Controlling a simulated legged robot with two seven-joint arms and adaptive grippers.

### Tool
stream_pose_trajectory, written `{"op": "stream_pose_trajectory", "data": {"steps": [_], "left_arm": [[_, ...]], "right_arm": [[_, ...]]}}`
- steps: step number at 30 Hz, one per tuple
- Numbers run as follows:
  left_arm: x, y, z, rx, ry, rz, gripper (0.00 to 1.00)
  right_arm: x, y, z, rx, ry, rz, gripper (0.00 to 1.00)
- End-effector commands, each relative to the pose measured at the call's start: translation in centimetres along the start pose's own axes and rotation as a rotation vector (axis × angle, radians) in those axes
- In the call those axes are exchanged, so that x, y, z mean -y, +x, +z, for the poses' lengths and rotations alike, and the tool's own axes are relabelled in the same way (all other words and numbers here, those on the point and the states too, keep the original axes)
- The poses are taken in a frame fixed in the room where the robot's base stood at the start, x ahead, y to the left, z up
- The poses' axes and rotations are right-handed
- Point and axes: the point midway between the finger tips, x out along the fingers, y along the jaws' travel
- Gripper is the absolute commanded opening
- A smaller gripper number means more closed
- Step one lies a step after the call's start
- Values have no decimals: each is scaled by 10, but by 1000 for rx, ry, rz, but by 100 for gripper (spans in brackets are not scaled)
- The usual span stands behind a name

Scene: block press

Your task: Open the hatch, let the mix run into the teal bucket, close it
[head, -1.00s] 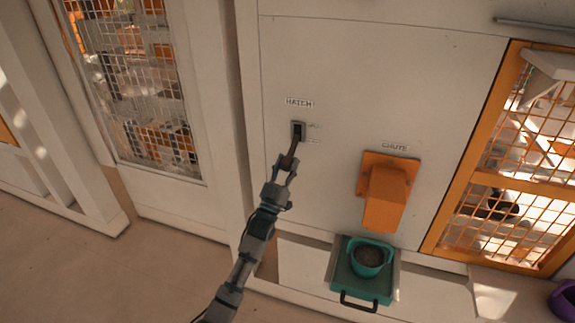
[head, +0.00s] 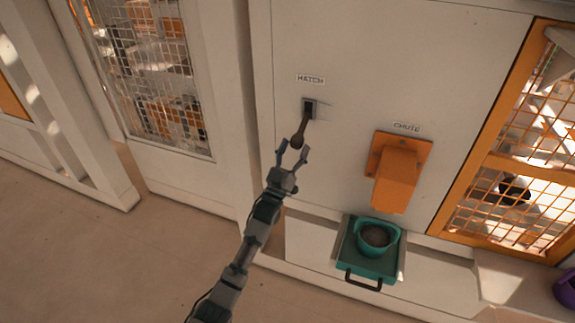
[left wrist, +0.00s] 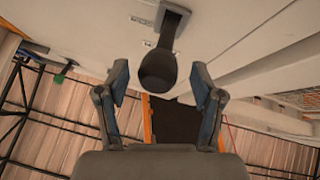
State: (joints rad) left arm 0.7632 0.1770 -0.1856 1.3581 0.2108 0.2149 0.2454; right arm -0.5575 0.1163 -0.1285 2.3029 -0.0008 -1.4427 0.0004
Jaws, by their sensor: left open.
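The hatch lever (head: 302,128) hangs down from its slot under the HATCH label (head: 310,79) on the white panel. Its dark round knob shows in the left wrist view (left wrist: 158,70). My left gripper (head: 293,155) is open just below the knob, with the fingers apart on either side and not closed on it. The orange chute (head: 396,178) is on the panel to the right. The teal bucket (head: 363,247) stands below the chute with dark grey mix (head: 376,236) in it. My right gripper is not in view.
The bucket stands on a teal tray (head: 352,262) with a black handle, on a low white ledge (head: 312,240). An orange-framed mesh window (head: 505,190) is at the right. A purple bucket (head: 567,288) is at the lower right edge. The floor at the lower left is clear.

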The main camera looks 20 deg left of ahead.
Motion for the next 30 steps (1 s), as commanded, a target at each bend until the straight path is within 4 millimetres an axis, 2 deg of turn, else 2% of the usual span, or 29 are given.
{"op": "stream_pose_trajectory", "data": {"steps": [6, 12, 18, 30], "left_arm": [[1, -52, 2, 4, 0, -1, 67], [1, -86, 4, 5, -1, -1, 67], [2, -99, 3, 3, 0, -1, 67], [1, -99, 3, 3, 0, -1, 67]], "right_arm": [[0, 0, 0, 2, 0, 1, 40], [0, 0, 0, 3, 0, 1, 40], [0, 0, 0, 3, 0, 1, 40], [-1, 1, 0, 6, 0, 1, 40]]}}
